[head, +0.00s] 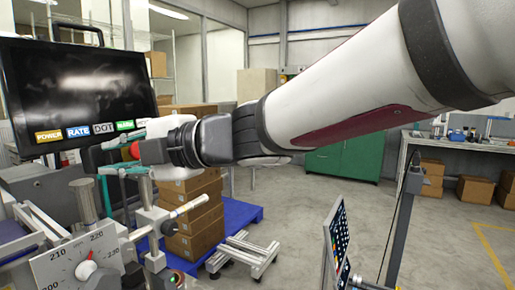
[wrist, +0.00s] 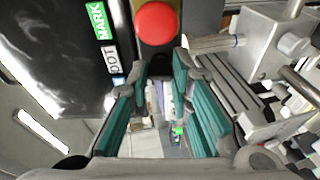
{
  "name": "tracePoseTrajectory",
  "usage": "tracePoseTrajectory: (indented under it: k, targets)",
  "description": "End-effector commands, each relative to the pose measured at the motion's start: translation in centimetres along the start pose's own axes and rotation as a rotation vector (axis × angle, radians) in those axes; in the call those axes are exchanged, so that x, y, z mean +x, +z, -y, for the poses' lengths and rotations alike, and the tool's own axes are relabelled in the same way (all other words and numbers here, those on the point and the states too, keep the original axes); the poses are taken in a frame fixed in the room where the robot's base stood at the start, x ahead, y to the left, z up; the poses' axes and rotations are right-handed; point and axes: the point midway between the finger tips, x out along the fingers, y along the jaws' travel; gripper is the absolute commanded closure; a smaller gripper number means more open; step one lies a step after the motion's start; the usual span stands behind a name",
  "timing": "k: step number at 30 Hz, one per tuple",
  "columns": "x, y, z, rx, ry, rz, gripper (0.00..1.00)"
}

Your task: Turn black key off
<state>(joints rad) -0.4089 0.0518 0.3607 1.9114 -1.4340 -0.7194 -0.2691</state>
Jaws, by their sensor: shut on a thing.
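My gripper shows in the wrist view (wrist: 163,68) with its teal-padded fingers pointing up the picture. Its fingertips are closed in on a small dark piece, the black key (wrist: 160,63), just below a round red button (wrist: 157,22). The fingers hide most of the key, so its turn angle cannot be told. In the head view my gripper (head: 108,172) reaches in from the right, beside the monitor's lower right corner. The red button (head: 135,150) shows there too, but the key is hidden.
A black monitor (head: 80,85) with coloured labels along its bottom edge stands at left. A dial plate (head: 85,268) and metal rods (head: 180,210) are close below my gripper. Cardboard boxes (head: 195,225) stand on a blue pallet (head: 240,212) behind. Open floor lies right.

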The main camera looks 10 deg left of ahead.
Motion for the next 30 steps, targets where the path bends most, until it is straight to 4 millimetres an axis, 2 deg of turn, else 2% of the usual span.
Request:
tracePoseTrajectory:
  k: [9,21,22,23,30]
  targets:
    - [0.03,-0.07,0.09,-0.071,-0.018,-0.002,1.0]
    - [0.03,-0.08,0.11,-0.077,-0.019,-0.002,1.0]
    - [0.03,-0.09,0.11,-0.076,-0.019,-0.002,0.78]
    - [0.03,-0.09,0.12,-0.076,-0.019,-0.002,0.72]
    - [0.02,-0.05,0.04,-0.076,-0.018,-0.001,0.72]
